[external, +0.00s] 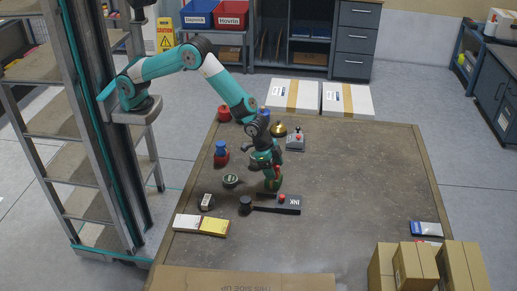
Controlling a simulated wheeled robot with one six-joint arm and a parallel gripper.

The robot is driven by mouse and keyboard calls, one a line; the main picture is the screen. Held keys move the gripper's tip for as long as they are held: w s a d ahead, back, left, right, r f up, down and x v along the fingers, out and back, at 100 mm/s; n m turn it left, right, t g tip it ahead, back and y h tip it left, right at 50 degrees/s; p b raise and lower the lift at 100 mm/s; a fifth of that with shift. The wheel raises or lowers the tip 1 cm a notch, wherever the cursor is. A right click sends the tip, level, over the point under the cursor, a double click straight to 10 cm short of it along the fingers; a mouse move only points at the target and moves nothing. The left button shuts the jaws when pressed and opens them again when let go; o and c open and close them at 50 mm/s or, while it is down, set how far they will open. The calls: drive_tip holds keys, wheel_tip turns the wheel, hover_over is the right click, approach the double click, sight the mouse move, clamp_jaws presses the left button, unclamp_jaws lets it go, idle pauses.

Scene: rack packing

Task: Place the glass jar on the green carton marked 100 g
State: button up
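My gripper (270,167) points down over the middle-left of the brown table. The finger gap is too small and dark to judge. I cannot make out a glass jar for certain; the gripper may hide it. A low, round dark-green tin (230,181) with a pale label lies left of the gripper, apart from it.
A blue-and-red item (221,153) stands left; a grey device (295,140) stands behind. White and yellow boxes (213,227) lie front left. Cardboard boxes (407,264) stand front right. The table's right half (365,180) is mostly clear.

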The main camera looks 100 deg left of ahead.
drive_tip(key=shift+r, duration=0.3)
drive_tip(key=b+v, duration=0.1)
drive_tip(key=v, duration=1)
drive_tip(key=s+a+r+n+y, duration=0.1)
drive_tip(key=s+a+r+n, duration=0.1)
drive_tip(key=s+a+r, duration=0.45)
drive_tip(key=s+a+r+n+y, duration=0.2)
drive_tip(key=s+a, duration=0.1)
drive_tip(key=a, duration=0.6)
drive_tip(key=s+a+r+n+g, duration=0.1)
drive_tip(key=s+a, duration=0.3)
drive_tip(key=s, duration=0.4)
drive_tip(key=s+a+r+n+g+y, duration=0.1)
drive_tip(key=s+a+n+g, duration=0.1)
drive_tip(key=s+a, duration=0.3)
drive_tip(key=s+a+r+n+g+y, duration=0.1)
drive_tip(key=s+a, duration=0.3)
drive_tip(key=s, duration=0.9)
drive_tip(key=shift+a+r+n, duration=0.25)
drive_tip(key=shift+r+n, duration=0.3)
drive_tip(key=shift+n, duration=0.35)
